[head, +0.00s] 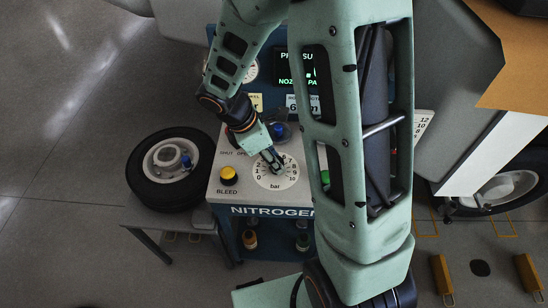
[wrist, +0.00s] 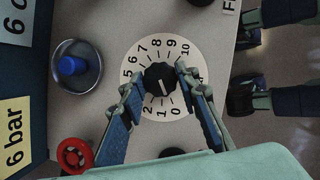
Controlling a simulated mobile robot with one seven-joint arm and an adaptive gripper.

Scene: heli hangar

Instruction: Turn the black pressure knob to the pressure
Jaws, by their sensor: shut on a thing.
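The black pressure knob (wrist: 160,79) sits at the centre of a round white dial (wrist: 143,102) numbered 0 to 10, on the grey top of the nitrogen cart. A white line on the knob's lower part points roughly towards 0 to 1 in the wrist view. My gripper (wrist: 159,74) has a finger on each side of the knob and is shut on it. In the head view my gripper (head: 274,163) reaches down over the dial (head: 273,182) and hides most of the knob. A yellow sign (wrist: 14,135) reads "6 bar".
A yellow bleed button (head: 229,176) is left of the dial, and a green button (head: 325,177) is right. A blue knob (wrist: 72,65) and a red ring (wrist: 75,155) are nearby. A wheel (head: 171,169) lies left of the cart. A dark display (head: 293,67) stands behind, partly hidden by my arm.

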